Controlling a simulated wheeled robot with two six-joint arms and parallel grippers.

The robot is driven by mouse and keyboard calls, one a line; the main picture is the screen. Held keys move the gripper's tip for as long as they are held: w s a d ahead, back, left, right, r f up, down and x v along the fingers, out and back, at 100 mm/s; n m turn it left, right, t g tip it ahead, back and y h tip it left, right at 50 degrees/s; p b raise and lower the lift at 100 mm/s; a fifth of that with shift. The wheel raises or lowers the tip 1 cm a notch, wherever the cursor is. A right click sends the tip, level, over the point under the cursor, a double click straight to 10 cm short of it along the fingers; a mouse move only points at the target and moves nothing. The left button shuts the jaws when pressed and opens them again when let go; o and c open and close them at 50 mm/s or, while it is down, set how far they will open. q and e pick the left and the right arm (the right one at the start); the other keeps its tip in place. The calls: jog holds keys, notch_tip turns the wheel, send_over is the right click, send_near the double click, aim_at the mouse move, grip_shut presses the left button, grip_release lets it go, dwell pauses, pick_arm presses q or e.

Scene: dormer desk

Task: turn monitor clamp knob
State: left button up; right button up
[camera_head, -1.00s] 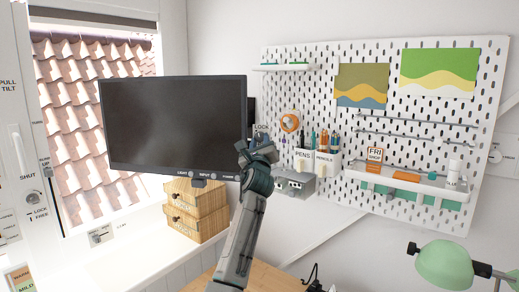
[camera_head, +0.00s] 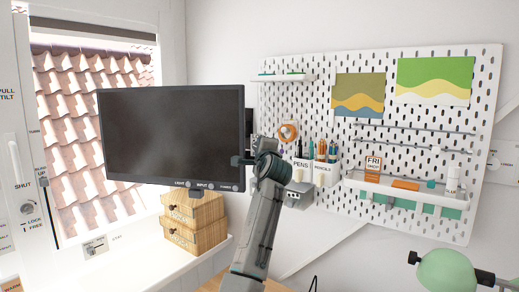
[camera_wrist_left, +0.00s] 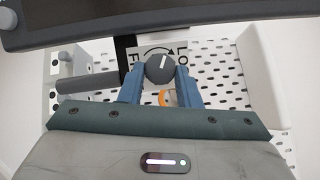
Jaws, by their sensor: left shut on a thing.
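The clamp knob (camera_wrist_left: 160,68) is a round dark knob with a white pointer line, seen in the left wrist view. The line points up, leaning slightly right. Behind it is a grey label (camera_wrist_left: 181,50) with a curved arrow and partly hidden lettering. My left gripper (camera_wrist_left: 160,80) has its two blue fingers on either side of the knob, shut on it. In the head view my left gripper (camera_head: 258,148) is at the lower right edge of the monitor (camera_head: 170,135), and the knob is hidden there. My right gripper is not in view.
A dark bar (camera_wrist_left: 88,84) runs left of the knob. The monitor's dark edge (camera_wrist_left: 150,18) crosses above. The white pegboard (camera_head: 345,130) holds pen cups (camera_head: 318,172) and a tape roll (camera_head: 288,133) close by. Wooden drawers (camera_head: 193,221) stand below the monitor; a green lamp (camera_head: 448,272) is at lower right.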

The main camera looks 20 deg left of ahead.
pick_arm(q)
jog(key=shift+a+r+n+g+h+p, duration=0.15)
jog(key=shift+n+g+h+p, duration=0.65)
jog(key=shift+n, duration=1.05)
jog(key=shift+r+n+g+h+p, duration=0.3)
jog(key=shift+n+h+p, duration=0.25)
jog(key=shift+n+p, duration=0.9)
jog(key=shift+a+r+n+g+h+p, duration=0.15)
jog(key=shift+n+g+h+p, duration=0.45)
jog(key=shift+n, duration=1.6)
jog(key=o, duration=0.7)
